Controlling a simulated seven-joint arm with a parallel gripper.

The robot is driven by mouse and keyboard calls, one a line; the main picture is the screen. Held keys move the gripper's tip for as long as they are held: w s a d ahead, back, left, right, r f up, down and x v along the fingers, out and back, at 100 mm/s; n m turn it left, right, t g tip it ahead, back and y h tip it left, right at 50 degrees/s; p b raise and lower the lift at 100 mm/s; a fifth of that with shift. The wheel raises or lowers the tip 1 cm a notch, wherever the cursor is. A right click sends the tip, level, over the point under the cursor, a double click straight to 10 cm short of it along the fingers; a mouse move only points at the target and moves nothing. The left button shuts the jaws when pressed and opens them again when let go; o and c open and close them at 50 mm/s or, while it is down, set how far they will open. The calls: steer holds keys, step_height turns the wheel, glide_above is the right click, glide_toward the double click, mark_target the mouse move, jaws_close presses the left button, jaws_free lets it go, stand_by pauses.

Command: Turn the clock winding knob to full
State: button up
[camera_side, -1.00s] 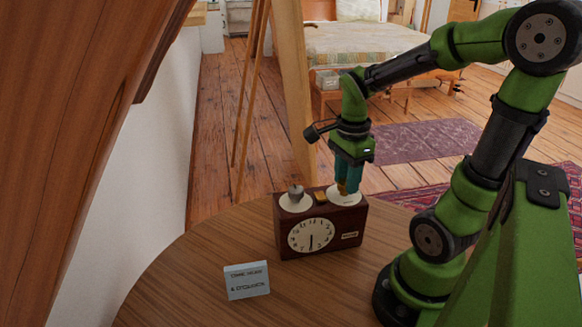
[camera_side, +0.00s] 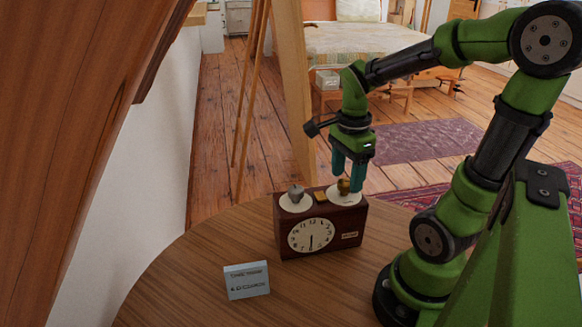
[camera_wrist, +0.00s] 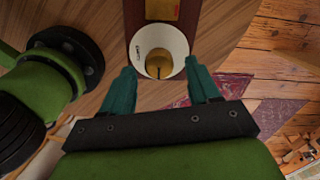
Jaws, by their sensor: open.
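A dark wooden clock (camera_side: 288,240) with a white face stands on the round table. On its top are two white dials, each with a knob: a grey knob (camera_side: 295,193) at left and a brass knob (camera_side: 344,186) at right. My gripper (camera_side: 348,184) is open above the right dial, its teal fingers apart and just over the brass knob. In the wrist view the brass knob (camera_wrist: 158,66) sits on its white dial (camera_wrist: 176,43), ahead of and between the open fingertips (camera_wrist: 159,75). Nothing is held.
A small pale blue card (camera_side: 247,280) stands on the wooden table (camera_side: 190,285) in front of the clock, to the left. A wooden easel leg (camera_side: 293,100) rises behind the clock. The table left of the clock is clear.

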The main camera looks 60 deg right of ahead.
mark_target(346, 181)
step_height(346, 181, up, 16)
stand_by(0.3)
steer(key=shift+f, duration=0.1)
steer(key=w+a+f+n+t+y, duration=0.1)
steer(key=a+f+n+t, duration=0.2)
steer(key=a+n, duration=0.3)
steer(key=w+a+f+n+t+y, duration=0.1)
steer(key=a+f+n+t, duration=0.3)
steer(key=n, duration=1)
steer(key=a, duration=0.3)
steer(key=shift+f, duration=0.4)
